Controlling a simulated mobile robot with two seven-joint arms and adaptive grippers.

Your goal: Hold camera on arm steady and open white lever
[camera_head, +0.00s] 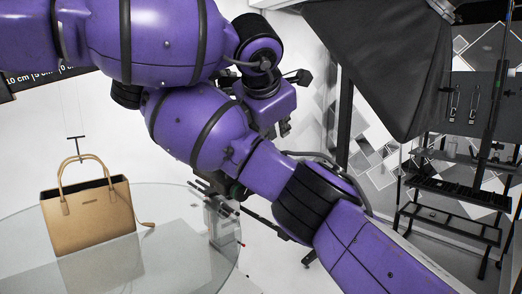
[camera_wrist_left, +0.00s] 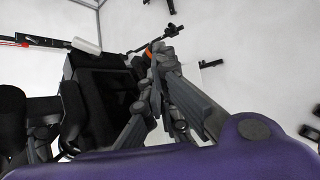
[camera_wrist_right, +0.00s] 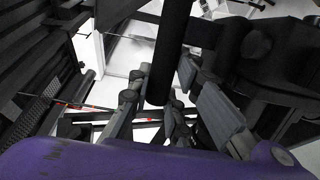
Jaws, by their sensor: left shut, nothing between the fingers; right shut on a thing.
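In the left wrist view, a dark boxy body (camera_wrist_left: 100,85), which looks like the camera, is left of my left gripper (camera_wrist_left: 158,85). A short white piece (camera_wrist_left: 87,46), possibly the white lever, sticks out at its upper left, apart from the fingers. My left gripper is shut and empty. In the right wrist view, my right gripper (camera_wrist_right: 163,85) is shut on a thick black bar (camera_wrist_right: 171,48) that runs up between its fingers. A large dark assembly (camera_wrist_right: 275,60) is right of it. In the head view, my purple arms hide most of the camera and its arm.
A tan handbag (camera_head: 90,217) stands on the round glass turntable (camera_head: 190,262) at left. A black softbox (camera_head: 375,60) hangs at upper right. A dark rack (camera_head: 455,200) stands at right. Dark ribbed parts (camera_wrist_right: 35,60) lie close to my right gripper's left side.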

